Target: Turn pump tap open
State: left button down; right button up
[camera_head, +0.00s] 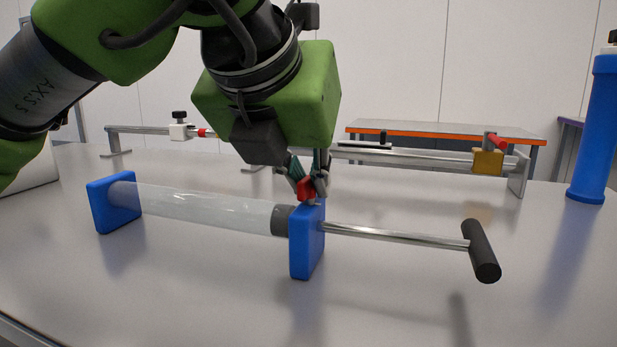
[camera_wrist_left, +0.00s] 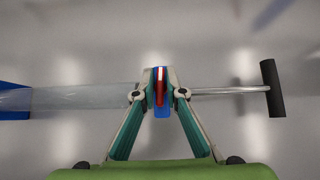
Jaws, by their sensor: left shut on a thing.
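The hand pump lies on the grey table, with a clear tube (camera_head: 195,203) between two blue end blocks. A metal rod with a black T-handle (camera_head: 481,250) sticks out to the right. A small red tap (camera_head: 305,190) sits on top of the right blue block (camera_head: 306,250). My left gripper (camera_head: 311,180) reaches down from above and is shut on the red tap. In the left wrist view, the red tap (camera_wrist_left: 160,86) lies between the fingertips of the left gripper (camera_wrist_left: 159,94), its long side across the pump's length. My right gripper is not in view.
Behind the pump stands a metal pipe with a yellow block (camera_head: 487,163) and a red lever (camera_head: 497,141). Another pipe at back left carries a white fitting (camera_head: 181,132) with a black knob. A tall blue cylinder (camera_head: 595,130) stands at right. The table's front is clear.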

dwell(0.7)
pick_arm(q)
jog(key=c, duration=2)
grip_release()
jog(key=shift+c, duration=0.2)
jog(key=shift+s, duration=0.1)
jog(key=v, duration=1.2)
